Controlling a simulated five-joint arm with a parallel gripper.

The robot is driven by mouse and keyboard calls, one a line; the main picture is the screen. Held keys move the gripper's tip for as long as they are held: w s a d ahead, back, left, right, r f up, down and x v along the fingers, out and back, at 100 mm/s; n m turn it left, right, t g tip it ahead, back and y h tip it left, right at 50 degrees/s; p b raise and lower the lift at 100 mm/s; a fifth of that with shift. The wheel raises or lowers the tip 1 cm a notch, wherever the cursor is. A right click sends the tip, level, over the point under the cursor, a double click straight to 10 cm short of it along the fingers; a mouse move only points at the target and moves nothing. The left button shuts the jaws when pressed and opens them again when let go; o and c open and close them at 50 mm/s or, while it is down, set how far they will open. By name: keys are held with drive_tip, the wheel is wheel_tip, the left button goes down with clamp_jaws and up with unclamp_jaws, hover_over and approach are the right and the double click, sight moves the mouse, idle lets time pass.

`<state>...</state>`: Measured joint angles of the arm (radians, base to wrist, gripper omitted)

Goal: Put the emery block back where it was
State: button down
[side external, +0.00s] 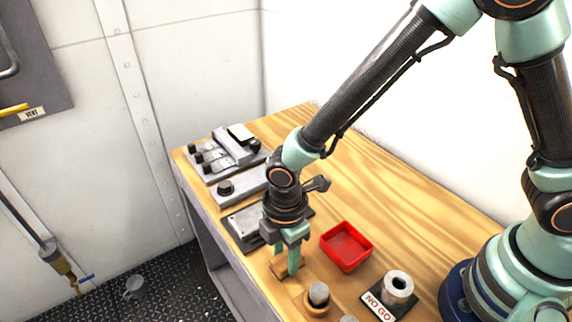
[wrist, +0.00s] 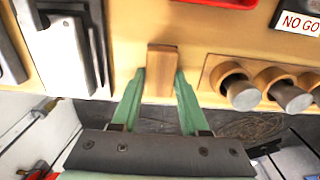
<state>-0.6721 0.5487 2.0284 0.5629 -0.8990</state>
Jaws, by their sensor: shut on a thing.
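A small brown block (wrist: 161,70), which I take to be the emery block, is between the two green fingers of my gripper (wrist: 160,88) in the wrist view. The fingers are shut on its sides, and its far end sticks out past the tips. In the side external view my gripper (side external: 287,262) points down low over the front part of the wooden bench (side external: 385,210). The block is mostly hidden by the fingers there, and I cannot tell if it touches the bench top.
A red tray (side external: 346,246) stands right of my gripper. A round holder with a grey cylinder (side external: 318,294) is at the front edge, near a "NO GO" plate (side external: 378,307) and a metal ring (side external: 398,286). Grey devices (side external: 228,150) fill the bench's left end.

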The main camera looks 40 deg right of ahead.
sight(285, 258)
drive_tip(key=shift+f, duration=0.15)
drive_tip(key=shift+c, duration=2.1)
unclamp_jaws()
wheel_tip(285, 258, up, 12)
drive_tip(key=d+r+m+t, duration=0.2)
drive_tip(key=d+r+m, duration=0.2)
drive_tip(key=d+m, duration=0.2)
drive_tip(key=d+r+m+t, duration=0.1)
drive_tip(key=d+r+m, duration=0.2)
drive_tip(key=d+m, duration=0.3)
drive_tip(key=s+d+r+m+t, duration=0.1)
drive_tip(key=d+r+m, duration=0.3)
drive_tip(key=d, duration=0.7)
drive_tip(key=shift+d+r+m+t, duration=0.35)
drive_tip(key=shift+m+t, duration=0.45)
drive_tip(key=shift+m, duration=0.2)
drive_tip(key=shift+a, duration=0.1)
